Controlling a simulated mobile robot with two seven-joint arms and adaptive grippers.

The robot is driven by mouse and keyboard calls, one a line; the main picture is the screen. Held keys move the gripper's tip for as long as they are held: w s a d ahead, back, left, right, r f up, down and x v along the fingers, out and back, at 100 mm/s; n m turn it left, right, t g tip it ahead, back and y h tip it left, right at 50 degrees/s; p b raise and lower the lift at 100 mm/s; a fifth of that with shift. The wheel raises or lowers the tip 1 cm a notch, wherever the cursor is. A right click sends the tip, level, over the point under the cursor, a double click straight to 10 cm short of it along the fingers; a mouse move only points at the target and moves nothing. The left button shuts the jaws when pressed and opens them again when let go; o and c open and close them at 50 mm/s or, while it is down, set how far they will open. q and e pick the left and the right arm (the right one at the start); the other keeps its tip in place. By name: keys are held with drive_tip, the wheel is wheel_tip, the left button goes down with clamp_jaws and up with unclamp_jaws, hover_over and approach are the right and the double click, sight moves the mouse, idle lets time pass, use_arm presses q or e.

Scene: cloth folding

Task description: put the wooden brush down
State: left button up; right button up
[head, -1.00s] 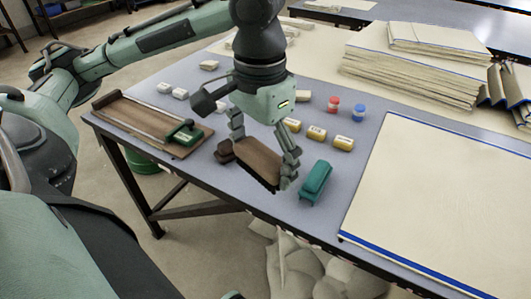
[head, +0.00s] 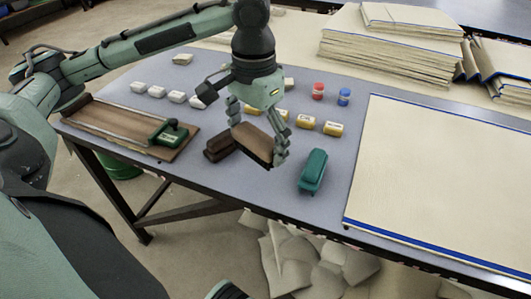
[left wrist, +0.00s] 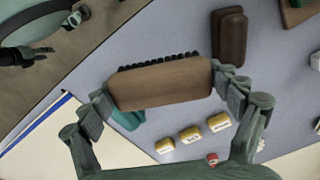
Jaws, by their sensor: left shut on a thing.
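The wooden brush (head: 256,143) has a brown block back and dark bristles. My left gripper (head: 258,135) is shut on the wooden brush, with its fingers at the two ends of the block. The brush also shows in the left wrist view (left wrist: 162,84), with the bristles along its upper edge there. It is close over the grey table (head: 215,205) near the front edge; I cannot tell whether it touches the surface. My right gripper does not show.
A dark brown block (head: 219,148) lies left of the brush, and a green stapler-like tool (head: 313,171) right of it. A cutting board (head: 120,130) is at the left. Yellow blocks (head: 306,122) and red and blue spools (head: 318,91) lie behind. A cream cloth (head: 435,170) covers the right.

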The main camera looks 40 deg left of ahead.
sight(266, 138)
use_arm(q)
drive_tip(key=w+f, duration=0.2)
drive_tip(key=w, duration=0.1)
drive_tip(key=shift+w+a, duration=0.15)
wheel_tip(266, 138, down, 4)
drive_tip(key=shift+f+b, duration=0.1)
drive_tip(key=shift+b, duration=0.25)
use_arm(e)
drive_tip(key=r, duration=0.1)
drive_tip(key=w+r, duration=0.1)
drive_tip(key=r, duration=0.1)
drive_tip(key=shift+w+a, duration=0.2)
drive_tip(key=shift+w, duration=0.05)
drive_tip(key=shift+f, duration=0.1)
use_arm(q)
drive_tip(key=o, duration=0.9)
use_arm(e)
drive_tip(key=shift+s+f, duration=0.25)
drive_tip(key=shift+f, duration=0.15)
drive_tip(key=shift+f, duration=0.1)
